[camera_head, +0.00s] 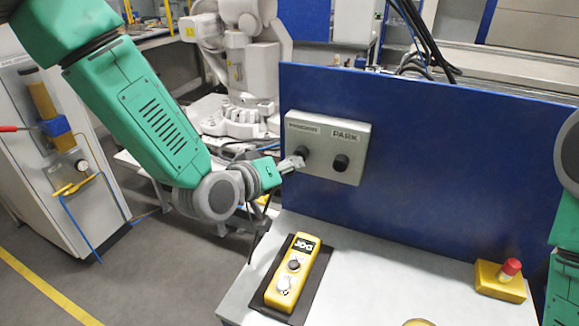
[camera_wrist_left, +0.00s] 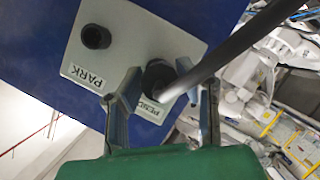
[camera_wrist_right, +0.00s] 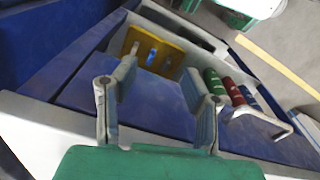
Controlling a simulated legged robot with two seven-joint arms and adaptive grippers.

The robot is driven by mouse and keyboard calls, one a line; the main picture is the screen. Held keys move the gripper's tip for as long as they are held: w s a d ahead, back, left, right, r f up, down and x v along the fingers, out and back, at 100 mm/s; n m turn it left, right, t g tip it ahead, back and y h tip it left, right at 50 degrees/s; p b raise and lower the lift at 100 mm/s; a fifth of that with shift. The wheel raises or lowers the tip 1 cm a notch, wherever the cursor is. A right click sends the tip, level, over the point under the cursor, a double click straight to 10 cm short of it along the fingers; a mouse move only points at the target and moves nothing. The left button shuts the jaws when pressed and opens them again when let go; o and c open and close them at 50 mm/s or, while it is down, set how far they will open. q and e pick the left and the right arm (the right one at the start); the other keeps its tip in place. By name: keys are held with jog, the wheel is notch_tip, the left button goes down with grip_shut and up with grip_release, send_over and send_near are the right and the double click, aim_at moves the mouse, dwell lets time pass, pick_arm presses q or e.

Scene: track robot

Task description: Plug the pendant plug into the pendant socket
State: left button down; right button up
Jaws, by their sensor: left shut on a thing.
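A grey panel (camera_head: 325,150) on the blue wall has two black sockets, one labelled PARK (camera_head: 341,163) and one to its left with a small label, the pendant socket. My left gripper (camera_head: 294,163) is at the pendant socket. In the left wrist view its fingers (camera_wrist_left: 165,105) are shut on the black plug (camera_wrist_left: 158,76), whose thick cable (camera_wrist_left: 225,52) runs to the upper right. The plug is at the pendant socket and hides it; I cannot tell how deep it sits. The PARK socket (camera_wrist_left: 96,37) is apart from the plug. My right gripper (camera_wrist_right: 158,98) is open and empty.
A yellow pendant (camera_head: 292,272) lies on a dark mat on the pale table (camera_head: 390,275). A yellow box with a red button (camera_head: 502,280) stands at the right. The blue wall (camera_head: 440,170) rises behind. In the right wrist view, coloured cylinders (camera_wrist_right: 232,90) stand near a box.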

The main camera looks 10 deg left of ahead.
pick_arm(q)
jog(key=shift+d+r, duration=0.1)
jog(key=shift+d, duration=0.3)
dwell(0.3)
jog(key=shift+a, duration=0.1)
dwell(0.6)
jog(key=shift+w+d, duration=0.2)
jog(key=shift+w, duration=0.85)
dwell(0.4)
jog(key=c, duration=1.1)
grip_release()
jog(key=shift+o, duration=0.2)
